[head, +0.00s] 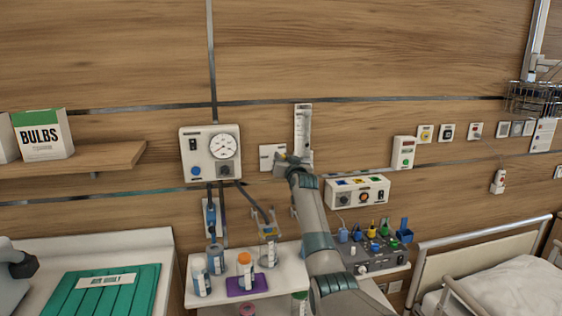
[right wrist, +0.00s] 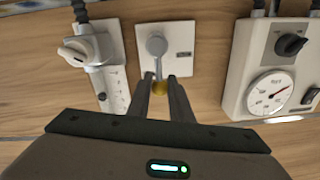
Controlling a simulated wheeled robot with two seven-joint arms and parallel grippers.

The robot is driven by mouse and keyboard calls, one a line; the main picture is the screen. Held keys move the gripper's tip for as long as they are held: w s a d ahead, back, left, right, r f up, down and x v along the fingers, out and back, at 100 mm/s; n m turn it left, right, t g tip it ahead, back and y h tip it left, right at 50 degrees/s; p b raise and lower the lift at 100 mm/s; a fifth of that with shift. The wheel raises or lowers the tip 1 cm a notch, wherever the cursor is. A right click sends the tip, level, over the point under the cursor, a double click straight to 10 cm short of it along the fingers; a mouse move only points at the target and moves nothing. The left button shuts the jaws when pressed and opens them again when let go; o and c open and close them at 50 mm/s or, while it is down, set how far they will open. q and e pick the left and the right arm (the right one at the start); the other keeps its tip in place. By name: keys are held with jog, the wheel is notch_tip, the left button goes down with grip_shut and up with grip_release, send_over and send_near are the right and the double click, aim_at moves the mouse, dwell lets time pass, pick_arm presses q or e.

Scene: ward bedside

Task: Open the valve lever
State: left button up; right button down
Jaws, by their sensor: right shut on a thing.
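The valve lever (right wrist: 157,46) is a grey handle on a square white wall plate (right wrist: 180,38). My right gripper (right wrist: 160,88) is shut on that tip. In the head view the white plate (head: 267,152) shows at the left of my right gripper (head: 283,158), which hides most of the lever. My left gripper is not in view.
A gauge box (head: 211,153) is left of the plate, and a flowmeter (head: 303,125) is close on its right. A white control box (head: 357,192) hangs lower right. Below, a shelf (head: 215,300) holds bottles. A bed (head: 500,280) stands at right.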

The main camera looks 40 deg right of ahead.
jog(key=c, duration=1.6)
grip_release()
jog(key=shift+s, duration=0.1)
jog(key=shift+s+a, duration=0.2)
jog(key=shift+s, duration=0.15)
jog(key=shift+b+v, duration=3.15)
jog(key=shift+v, duration=5.1)
